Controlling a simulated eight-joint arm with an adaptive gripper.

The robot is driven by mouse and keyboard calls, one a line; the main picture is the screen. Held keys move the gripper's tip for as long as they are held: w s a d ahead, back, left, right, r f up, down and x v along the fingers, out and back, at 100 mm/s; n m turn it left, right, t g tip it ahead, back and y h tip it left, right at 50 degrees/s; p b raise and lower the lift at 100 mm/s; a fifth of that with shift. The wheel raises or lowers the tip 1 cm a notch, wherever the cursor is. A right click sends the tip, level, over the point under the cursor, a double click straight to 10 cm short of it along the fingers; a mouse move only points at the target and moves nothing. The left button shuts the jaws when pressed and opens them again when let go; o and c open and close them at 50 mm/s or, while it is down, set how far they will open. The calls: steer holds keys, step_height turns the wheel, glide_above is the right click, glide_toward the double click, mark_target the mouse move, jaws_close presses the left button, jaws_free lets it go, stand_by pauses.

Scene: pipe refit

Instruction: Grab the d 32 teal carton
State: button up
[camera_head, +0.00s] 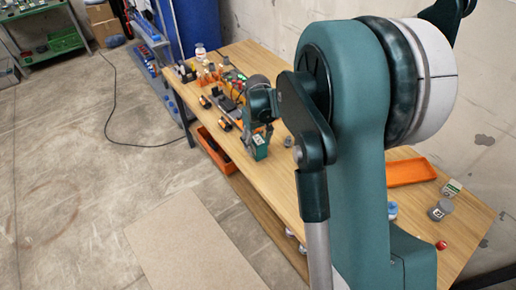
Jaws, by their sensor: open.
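A small teal carton (260,148) with a pale label on its face stands near the left edge of the wooden table, around the middle of its length. The print on the label is too small to read with certainty. My gripper (263,128) is directly above the carton, pointing down at its top. The fingers are small and dark here, and I cannot tell whether they touch the carton. My gripper is open. My own large teal arm hides much of the table's right and middle part.
The wooden table (290,183) holds orange-and-black parts (222,122) and bottles at its far end. To the right are an orange tray (405,172), a white-and-green box (452,188), a grey jar (440,210) and a red item (441,245). A wall borders the table's back.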

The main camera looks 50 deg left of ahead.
steer(key=shift+f, duration=0.6)
steer(key=shift+c, duration=0.7)
steer(key=c, duration=1)
